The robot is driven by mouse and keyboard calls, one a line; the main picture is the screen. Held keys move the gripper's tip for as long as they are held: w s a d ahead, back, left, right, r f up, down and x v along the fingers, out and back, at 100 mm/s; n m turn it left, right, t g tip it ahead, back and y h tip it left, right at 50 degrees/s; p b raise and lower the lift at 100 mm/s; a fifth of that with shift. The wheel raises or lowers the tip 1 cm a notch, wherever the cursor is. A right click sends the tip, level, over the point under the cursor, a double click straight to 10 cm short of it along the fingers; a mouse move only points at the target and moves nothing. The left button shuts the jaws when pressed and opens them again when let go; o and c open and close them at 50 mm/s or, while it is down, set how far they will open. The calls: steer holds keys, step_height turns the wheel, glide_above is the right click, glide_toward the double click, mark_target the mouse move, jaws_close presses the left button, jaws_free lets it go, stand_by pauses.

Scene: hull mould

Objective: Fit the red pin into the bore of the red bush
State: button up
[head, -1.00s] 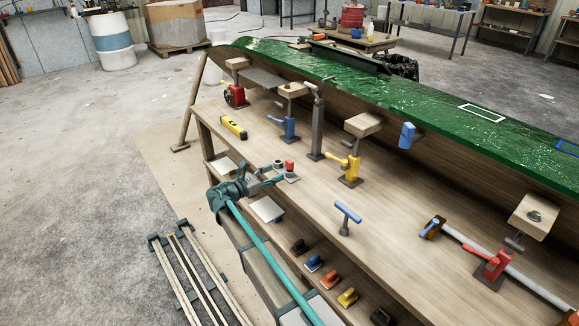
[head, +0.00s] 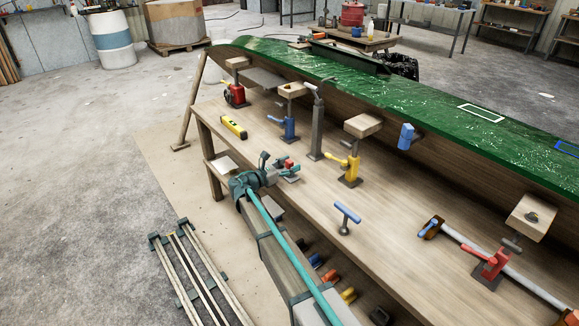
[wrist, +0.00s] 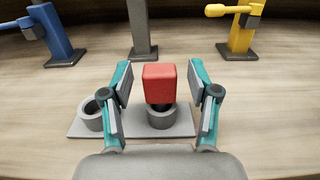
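The red pin (wrist: 158,84) shows as a red block-shaped head above a grey ring-shaped holder (wrist: 161,117) on a small grey plate (wrist: 126,127). Its lower part is hidden in or behind that holder. In the head view the red pin (head: 289,164) is partly hidden by my gripper. My gripper (wrist: 160,82) is open, with one finger on each side of the red head and a gap on both sides. It also shows in the head view (head: 277,167) at the bench's near edge. I cannot pick out the red bush for certain.
A second grey holder (wrist: 90,117), open and empty, is on the plate's left. Blue (head: 289,128) and yellow (head: 352,167) clamps and a grey post (head: 317,130) stand behind. A blue T-handle (head: 347,212) stands to the right. The bench between is clear.

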jaws_close()
